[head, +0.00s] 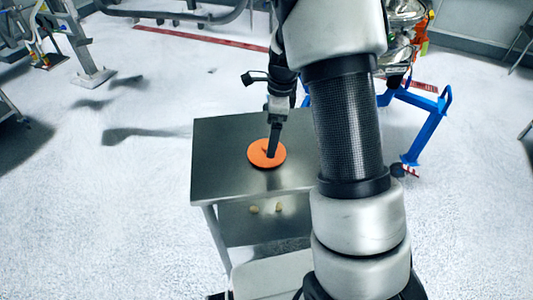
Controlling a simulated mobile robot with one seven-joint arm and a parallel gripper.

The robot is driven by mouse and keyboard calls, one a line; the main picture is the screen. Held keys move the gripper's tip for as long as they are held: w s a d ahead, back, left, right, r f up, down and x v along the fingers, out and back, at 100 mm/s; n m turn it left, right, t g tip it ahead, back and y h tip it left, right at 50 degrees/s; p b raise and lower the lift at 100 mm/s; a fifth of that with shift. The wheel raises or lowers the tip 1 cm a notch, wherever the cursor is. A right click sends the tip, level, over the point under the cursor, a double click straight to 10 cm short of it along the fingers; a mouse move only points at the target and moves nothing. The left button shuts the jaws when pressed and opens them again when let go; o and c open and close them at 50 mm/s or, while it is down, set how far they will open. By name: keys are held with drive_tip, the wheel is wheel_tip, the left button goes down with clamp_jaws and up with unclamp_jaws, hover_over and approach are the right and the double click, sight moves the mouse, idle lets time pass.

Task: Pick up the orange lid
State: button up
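The round orange lid (257,156) lies on the grey metal table (221,141), a little right of the middle of its visible top. My gripper (272,152) points down over the lid, and its tip overlaps the lid's centre in the picture. Whether the fingers touch the lid or are closed on any part of it cannot be made out at this size. My arm hides the table's right part.
A lower shelf (240,228) under the table holds two small beige objects (265,208). A blue frame (427,132) with shiny equipment stands behind at the right. The table top left of the lid is clear. White floor (110,220) lies open to the left.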

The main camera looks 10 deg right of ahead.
sight(266, 145)
drive_tip(key=shift+w+a+f, duration=0.1)
drive_tip(key=shift+a+f, duration=0.1)
drive_tip(key=shift+f, duration=0.9)
drive_tip(key=shift+w+a+f, duration=0.1)
drive_tip(key=shift+a+f, duration=0.15)
drive_tip(key=shift+f, duration=0.85)
drive_tip(key=shift+w+a+f, duration=0.1)
drive_tip(key=shift+a+f, duration=0.1)
drive_tip(key=shift+f, duration=0.9)
drive_tip(key=c, duration=0.7)
